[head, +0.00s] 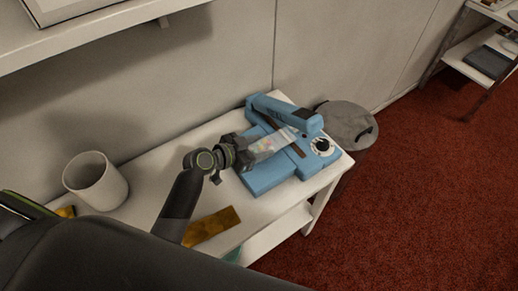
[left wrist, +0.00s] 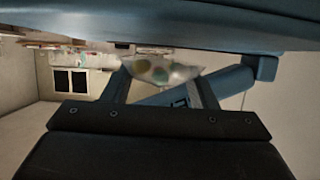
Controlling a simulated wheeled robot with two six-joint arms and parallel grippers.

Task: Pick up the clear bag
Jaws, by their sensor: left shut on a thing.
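The clear bag (head: 272,143) is see-through with small coloured bits in it. It lies over the middle of the blue machine (head: 268,180), near its raised arm; I cannot tell whether it touches the machine. My left gripper (head: 252,151) is shut on the bag's near left end. In the left wrist view the bag (left wrist: 160,71) sits between the two fingers, with blue machine parts above and behind it. My right gripper is not in view.
The machine, with a round dial (head: 321,146), stands at the right end of a white table (head: 150,170). A white mug (head: 96,182) stands at the left, and a brown-gold flat piece (head: 212,226) lies in front. A grey lidded bin (head: 347,124) is beyond the table's right end.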

